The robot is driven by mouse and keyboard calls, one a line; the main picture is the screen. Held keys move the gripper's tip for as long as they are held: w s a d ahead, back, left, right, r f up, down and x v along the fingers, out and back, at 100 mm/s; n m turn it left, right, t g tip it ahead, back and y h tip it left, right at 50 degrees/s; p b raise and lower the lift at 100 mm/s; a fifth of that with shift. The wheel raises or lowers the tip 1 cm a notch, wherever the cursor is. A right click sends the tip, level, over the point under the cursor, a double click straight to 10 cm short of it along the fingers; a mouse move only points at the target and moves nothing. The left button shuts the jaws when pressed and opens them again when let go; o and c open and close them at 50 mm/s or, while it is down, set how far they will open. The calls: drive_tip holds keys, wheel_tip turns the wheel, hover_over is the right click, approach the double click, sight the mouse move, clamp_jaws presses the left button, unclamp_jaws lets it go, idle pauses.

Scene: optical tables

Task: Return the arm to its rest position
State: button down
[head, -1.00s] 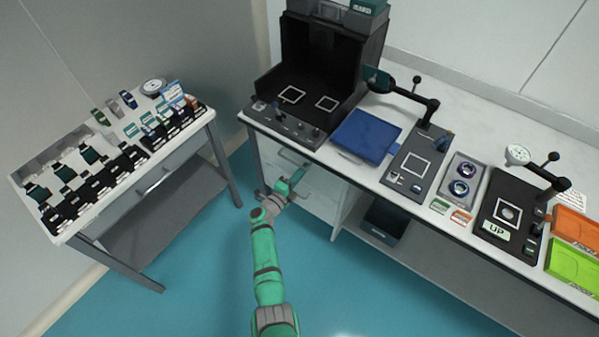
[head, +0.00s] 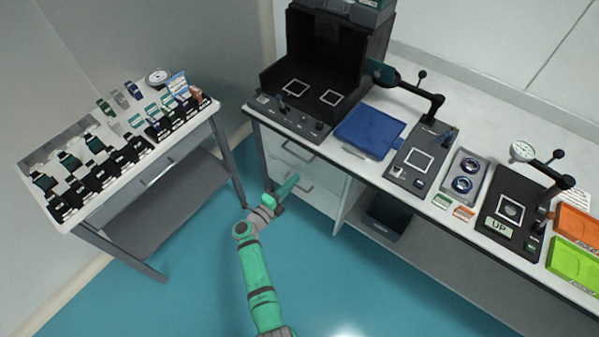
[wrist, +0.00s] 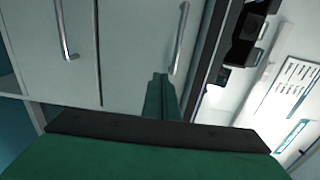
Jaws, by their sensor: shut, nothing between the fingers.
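My arm is green and grey and reaches up from the bottom of the head view over the blue floor. My gripper (head: 291,184) is at its far end, in front of the white drawer cabinet under the long bench. In the wrist view the green fingers (wrist: 160,97) are together with nothing between them. They appear close to a metal drawer handle (wrist: 180,38); I cannot tell whether they touch it. A second handle (wrist: 66,32) shows further left in that view.
The long bench (head: 480,117) carries a black open-front box (head: 335,45), a blue tray (head: 368,132), grey and black fixtures, and orange and green trays (head: 575,262). A side table (head: 95,215) with many small parts stands left. Open floor lies between.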

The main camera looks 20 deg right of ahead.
drive_tip(key=s+a+r+n+t+y, duration=0.1)
drive_tip(key=s+a+r+n+y, duration=0.4)
drive_tip(key=s+n, duration=0.4)
drive_tip(key=s+a+r+n+t+y, duration=0.2)
drive_tip(key=s+a+r+n+y, duration=0.3)
drive_tip(key=s, duration=1.6)
drive_tip(key=s+a+r+n+t+y, duration=0.2)
drive_tip(key=s+a+r+n+y, duration=0.3)
drive_tip(key=s+n, duration=1)
drive_tip(key=shift+a+r, duration=1.45)
drive_tip(key=shift+a, duration=0.05)
